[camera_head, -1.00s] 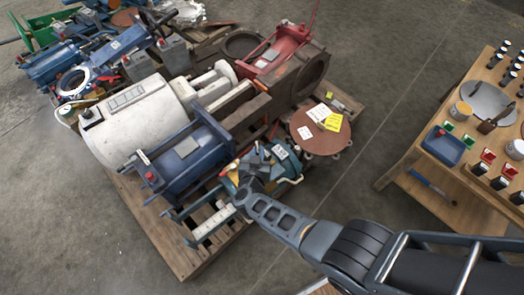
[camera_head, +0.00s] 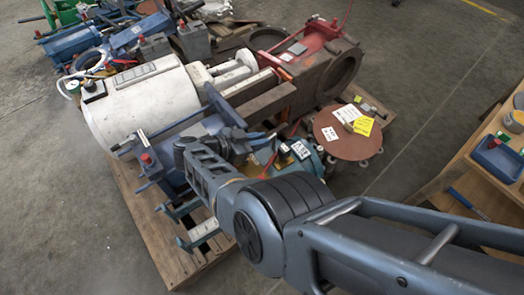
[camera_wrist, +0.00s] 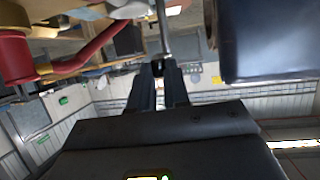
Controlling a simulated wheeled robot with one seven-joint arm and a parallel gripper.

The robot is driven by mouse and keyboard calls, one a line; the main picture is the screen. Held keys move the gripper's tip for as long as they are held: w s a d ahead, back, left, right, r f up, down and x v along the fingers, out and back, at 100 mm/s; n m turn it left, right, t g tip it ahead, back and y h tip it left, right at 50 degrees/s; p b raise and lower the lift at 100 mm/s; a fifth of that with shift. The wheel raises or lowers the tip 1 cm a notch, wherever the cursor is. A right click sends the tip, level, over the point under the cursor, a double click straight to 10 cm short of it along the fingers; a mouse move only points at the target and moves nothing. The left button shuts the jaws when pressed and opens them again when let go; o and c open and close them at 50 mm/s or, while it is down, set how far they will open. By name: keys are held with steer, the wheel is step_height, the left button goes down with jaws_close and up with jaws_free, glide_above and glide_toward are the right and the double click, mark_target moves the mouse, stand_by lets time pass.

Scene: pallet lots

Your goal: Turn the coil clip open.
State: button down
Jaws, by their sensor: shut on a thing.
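In the wrist view my gripper (camera_wrist: 158,69) is shut on a thin grey metal bar (camera_wrist: 163,32) that runs away from the fingertips. I cannot make out the whole coil clip, nor tell for sure that this bar is its handle. In the head view my arm reaches over the pallet, beside the blue machine frame (camera_head: 226,103) and the teal machine (camera_head: 299,164). The fingertips and what they hold are not clear there, as my arm links cover part of that spot.
A large white cylinder (camera_head: 140,103) lies left on the wooden pallet (camera_head: 146,232). A brown round plate (camera_head: 342,143) with yellow and white tags is right of the teal machine. In the wrist view a red pipe (camera_wrist: 95,50) and a dark blue body (camera_wrist: 270,40) flank the gripper.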

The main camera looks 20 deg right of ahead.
steer(key=shift+w+f+m+g+b, duration=0.2)
steer(key=shift+m+g+b, duration=0.25)
steer(key=shift+b, duration=0.45)
steer(key=shift+w+f+m+g+b, duration=0.1)
steer(key=shift+w+m+g+b, duration=0.2)
steer(key=shift+g+b, duration=0.45)
steer(key=shift+r+b, duration=0.15)
steer(key=shift+b, duration=0.2)
steer(key=shift+w+d+r+m, duration=0.1)
steer(key=shift+r+m, duration=0.05)
steer(key=shift+m, duration=0.2)
steer(key=c, duration=1.1)
jaws_free()
steer(key=v, duration=0.2)
steer(key=b+v, duration=0.1)
steer(key=v, duration=0.1)
steer(key=b+v, duration=0.1)
steer(key=v, duration=0.1)
steer(key=shift+w+a, duration=0.1)
steer(key=shift+a, duration=0.2)
steer(key=shift+a+r+b, duration=0.3)
steer(key=shift+a+b, duration=0.05)
steer(key=shift+a, duration=0.3)
